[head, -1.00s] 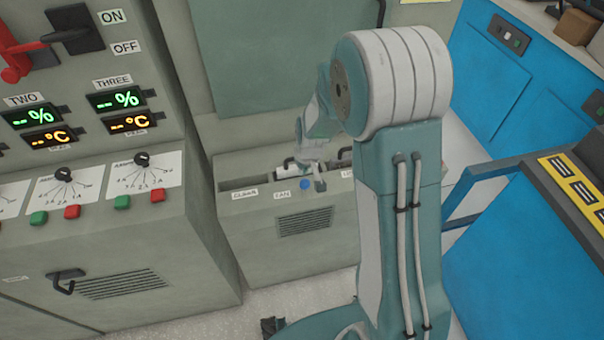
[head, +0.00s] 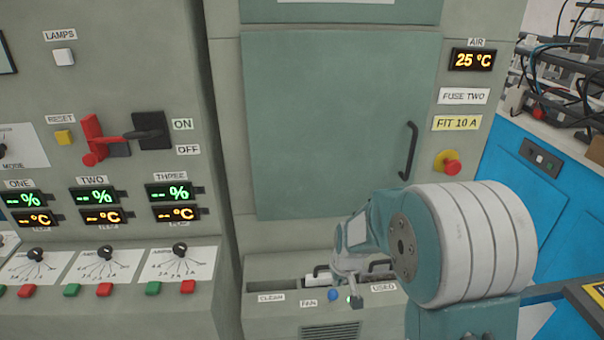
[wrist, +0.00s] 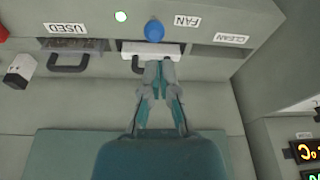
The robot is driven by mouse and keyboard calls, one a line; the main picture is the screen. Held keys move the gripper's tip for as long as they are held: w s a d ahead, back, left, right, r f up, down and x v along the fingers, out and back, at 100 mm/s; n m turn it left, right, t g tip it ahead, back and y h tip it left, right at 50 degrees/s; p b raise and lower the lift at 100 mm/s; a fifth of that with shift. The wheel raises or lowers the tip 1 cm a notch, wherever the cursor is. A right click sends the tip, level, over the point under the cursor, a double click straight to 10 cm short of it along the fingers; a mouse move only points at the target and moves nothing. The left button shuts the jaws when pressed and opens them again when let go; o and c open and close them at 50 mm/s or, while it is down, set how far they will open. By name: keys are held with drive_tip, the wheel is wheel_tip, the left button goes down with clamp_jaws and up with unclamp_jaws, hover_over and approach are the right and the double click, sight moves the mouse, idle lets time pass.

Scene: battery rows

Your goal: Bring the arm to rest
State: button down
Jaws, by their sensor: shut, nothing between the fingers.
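My arm (head: 455,245) is raised and bent at the right of the head view, its forearm reaching away toward the cabinet. My gripper (wrist: 158,68) shows in the wrist view with its fingers together and empty. It is close to the white fan slot (wrist: 140,66) and its dark handle, beneath the blue knob (wrist: 154,31); I cannot tell whether it touches them. In the head view the gripper (head: 352,290) is small, in front of the slots labelled CLEAN, FAN and USED.
A closed cabinet door (head: 325,125) with a dark handle (head: 409,150) stands behind the arm. A red knob (head: 452,167) is to its right. A control panel with a red lever (head: 93,140) is at left. Blue cabinets (head: 545,160) with cables on top stand at right.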

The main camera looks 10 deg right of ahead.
drive_tip(key=s+r+t, duration=0.1)
drive_tip(key=s+r, duration=1)
drive_tip(key=r, duration=0.4)
drive_tip(key=s+r+m+t, duration=0.1)
drive_tip(key=s+r, duration=0.2)
drive_tip(key=s, duration=0.4)
drive_tip(key=s+d+r, duration=0.1)
drive_tip(key=s+r, duration=0.2)
drive_tip(key=s, duration=0.4)
drive_tip(key=shift+m+t+h, duration=0.3)
drive_tip(key=shift+m+t, duration=0.1)
